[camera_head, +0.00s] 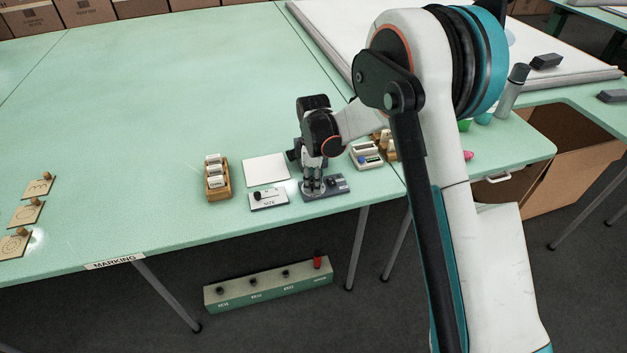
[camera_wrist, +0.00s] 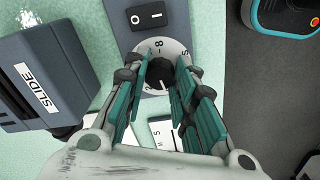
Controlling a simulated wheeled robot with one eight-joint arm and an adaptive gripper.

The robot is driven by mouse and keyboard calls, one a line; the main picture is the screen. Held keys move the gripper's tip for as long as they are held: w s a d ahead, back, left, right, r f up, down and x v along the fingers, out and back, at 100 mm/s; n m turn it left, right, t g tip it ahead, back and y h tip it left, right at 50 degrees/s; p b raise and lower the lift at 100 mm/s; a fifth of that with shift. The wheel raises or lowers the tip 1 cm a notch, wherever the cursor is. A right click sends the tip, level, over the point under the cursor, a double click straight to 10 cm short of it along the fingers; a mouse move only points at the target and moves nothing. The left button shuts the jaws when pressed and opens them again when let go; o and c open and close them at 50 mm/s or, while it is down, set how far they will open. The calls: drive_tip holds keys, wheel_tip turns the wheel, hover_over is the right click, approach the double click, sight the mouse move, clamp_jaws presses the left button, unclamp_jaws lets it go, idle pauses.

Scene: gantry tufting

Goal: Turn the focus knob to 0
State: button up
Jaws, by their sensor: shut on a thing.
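The focus knob (camera_wrist: 159,76) is a dark round knob in the middle of the wrist view. A pale dial (camera_wrist: 153,47) with printed numbers surrounds it; a figure like 8 shows at the top. My gripper (camera_wrist: 162,84) has its teal-padded fingers on either side of the knob and is shut on it. In the head view my gripper (camera_head: 312,188) points down at a small grey device (camera_head: 339,187) near the table's front edge. The fingers hide part of the dial, and I cannot tell which number the knob is set to.
An O/I switch (camera_wrist: 145,16) sits beside the dial. A block marked SLIDE (camera_wrist: 38,92) is at the left. In the head view, a wooden rack (camera_head: 218,183), a white sheet (camera_head: 266,169) and a small slider box (camera_head: 269,199) stand left of my gripper. The table's left middle is clear.

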drive_tip(key=o, duration=1.1)
wheel_tip(320, 180, up, 12)
drive_tip(key=shift+r, duration=0.1)
